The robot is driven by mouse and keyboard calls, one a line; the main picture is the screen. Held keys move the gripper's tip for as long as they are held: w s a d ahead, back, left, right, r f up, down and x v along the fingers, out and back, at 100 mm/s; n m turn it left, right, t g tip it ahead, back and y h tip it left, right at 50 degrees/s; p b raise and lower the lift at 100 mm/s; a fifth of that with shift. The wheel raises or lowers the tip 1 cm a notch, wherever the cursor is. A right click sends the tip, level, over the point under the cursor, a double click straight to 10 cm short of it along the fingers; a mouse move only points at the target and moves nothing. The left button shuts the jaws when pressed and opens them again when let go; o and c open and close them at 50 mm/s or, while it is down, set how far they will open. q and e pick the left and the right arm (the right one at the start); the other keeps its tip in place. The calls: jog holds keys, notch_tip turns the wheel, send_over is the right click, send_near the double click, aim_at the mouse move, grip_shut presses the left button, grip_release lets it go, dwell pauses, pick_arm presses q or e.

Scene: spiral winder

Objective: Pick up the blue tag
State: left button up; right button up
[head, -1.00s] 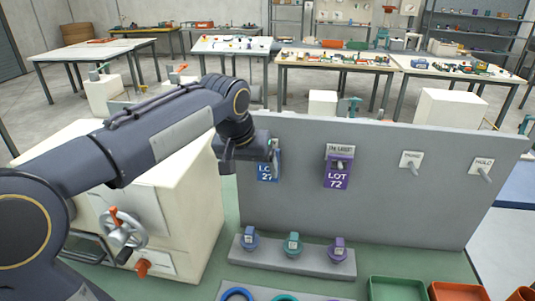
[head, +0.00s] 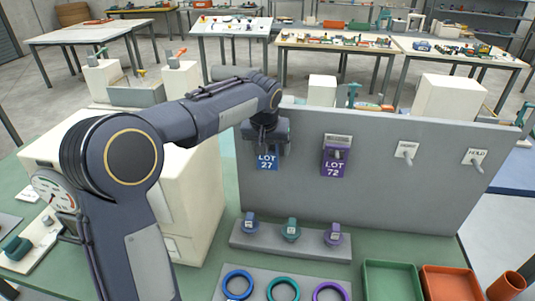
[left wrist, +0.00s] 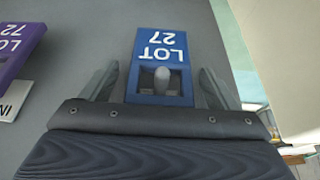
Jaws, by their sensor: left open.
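The blue tag, marked LOT 27 (head: 267,161), hangs on a peg on the grey upright panel (head: 390,200). In the left wrist view the blue tag (left wrist: 161,55) lies between the two fingers, with the pale round peg end showing through its lower part in that picture. My left gripper (head: 266,145) is at the tag in the head view and hides its upper part. In the left wrist view my left gripper (left wrist: 160,88) is open, one finger on each side of the tag, with small gaps visible. My right gripper is not in view.
A purple LOT 72 tag (head: 335,162) hangs to the right, with bare pegs labelled HOLD (head: 478,167) and another beyond it. Below stand several coloured knobs on a grey block (head: 290,252), rings, a green tray (head: 392,265) and an orange tray (head: 450,269).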

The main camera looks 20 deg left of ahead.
pick_arm(q)
jog(key=c, duration=1.1)
jog(key=shift+r, duration=0.1)
jog(key=shift+r, duration=0.55)
jog(key=shift+s+d+b, duration=0.1)
jog(key=shift+s+b, duration=0.25)
jog(key=shift+b, duration=0.15)
jog(key=shift+s+d+r+b, duration=0.1)
jog(key=shift+s+d+b, duration=0.7)
jog(key=shift+s, duration=2)
jog(key=shift+s+d+b, duration=0.65)
jog(key=shift+s+b, duration=0.4)
jog(key=shift+s, duration=1.75)
jog(key=shift+s+d+r+b, duration=0.1)
jog(key=shift+s+d+b, duration=0.7)
jog(key=shift+s, duration=2)
